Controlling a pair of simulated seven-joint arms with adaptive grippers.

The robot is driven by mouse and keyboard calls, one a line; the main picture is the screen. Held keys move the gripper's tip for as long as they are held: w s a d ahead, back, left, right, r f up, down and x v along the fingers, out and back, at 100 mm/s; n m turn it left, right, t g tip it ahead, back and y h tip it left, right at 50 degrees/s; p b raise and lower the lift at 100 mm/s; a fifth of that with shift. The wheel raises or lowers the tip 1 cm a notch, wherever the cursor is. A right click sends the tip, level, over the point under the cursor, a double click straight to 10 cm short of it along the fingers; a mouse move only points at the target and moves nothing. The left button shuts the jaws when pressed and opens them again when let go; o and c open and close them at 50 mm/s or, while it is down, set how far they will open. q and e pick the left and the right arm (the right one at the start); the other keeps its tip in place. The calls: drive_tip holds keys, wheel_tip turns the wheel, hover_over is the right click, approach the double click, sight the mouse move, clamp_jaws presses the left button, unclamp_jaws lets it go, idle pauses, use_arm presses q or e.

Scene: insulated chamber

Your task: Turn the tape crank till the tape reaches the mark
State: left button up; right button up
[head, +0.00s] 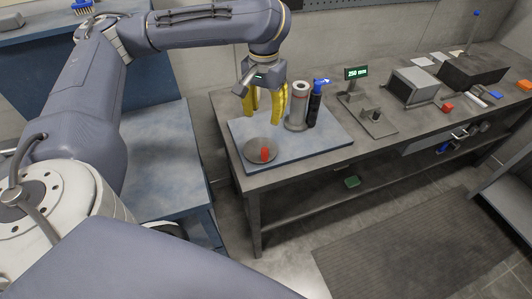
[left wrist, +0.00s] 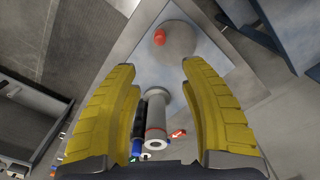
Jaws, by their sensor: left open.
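A flat grey disc with an upright red knob (head: 265,155) lies at the front left of a blue-grey board; it looks like a crank, but I cannot be sure. The disc (left wrist: 180,40) also shows in the left wrist view, beyond the fingertips. My left gripper (head: 263,117) is open and empty, its yellow fingers pointing down above the board, behind the disc and apart from it. A small display (head: 357,72) on a post reads 250 mm in green. I cannot make out a tape or a mark. My right gripper is not in view.
A grey cylinder with a red ring (head: 297,108) stands close right of the left fingers, beside a black bottle with a blue top (head: 314,106). A grey box (head: 414,84) and a dark block (head: 474,70) stand further right. The board's front right (head: 325,140) is clear.

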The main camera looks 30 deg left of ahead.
sight(264, 149)
use_arm(q)
wheel_tip(264, 149, down, 17)
drive_tip(key=shift+f, duration=0.1)
idle(0.9)
idle(0.4)
clamp_jaws()
